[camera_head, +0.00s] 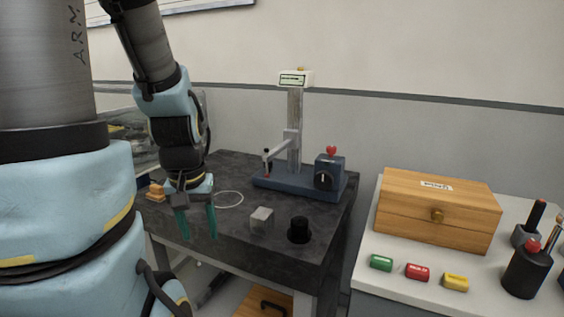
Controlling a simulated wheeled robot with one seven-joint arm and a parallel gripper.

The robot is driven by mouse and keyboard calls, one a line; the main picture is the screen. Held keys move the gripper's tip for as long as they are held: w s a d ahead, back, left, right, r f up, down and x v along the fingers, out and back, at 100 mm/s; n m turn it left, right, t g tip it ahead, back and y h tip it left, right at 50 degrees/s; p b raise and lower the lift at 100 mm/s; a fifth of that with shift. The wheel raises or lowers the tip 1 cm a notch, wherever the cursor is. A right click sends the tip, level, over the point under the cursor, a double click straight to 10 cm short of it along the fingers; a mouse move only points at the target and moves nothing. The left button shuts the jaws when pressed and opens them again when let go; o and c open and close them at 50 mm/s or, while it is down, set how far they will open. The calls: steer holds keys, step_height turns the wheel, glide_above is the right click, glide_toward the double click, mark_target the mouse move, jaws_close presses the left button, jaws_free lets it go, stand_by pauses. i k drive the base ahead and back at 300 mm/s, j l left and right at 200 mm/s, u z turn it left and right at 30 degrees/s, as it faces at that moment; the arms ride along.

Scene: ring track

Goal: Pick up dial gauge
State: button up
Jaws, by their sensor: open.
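I cannot make out a clear round dial face in this view. On the dark stone table stands a measuring stand (294,135) with a blue base, a grey column, a small display on top and a side arm with a thin probe. My gripper (198,222) hangs at the table's front left, teal fingers pointing down, open and empty. It is to the left of the stand and apart from it.
On the dark table (335,215) are a grey cube (262,220), a black knob-like piece (299,230), a thin white ring (229,198) and an orange-brown piece (155,191). The right-hand bench holds a wooden box (436,226), green, red and yellow blocks (417,271), and black holders (526,272).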

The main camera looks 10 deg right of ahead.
mark_target(525, 273)
steer(key=k+l+u, duration=0.1)
steer(key=k+l, duration=0.55)
steer(key=k, duration=0.1)
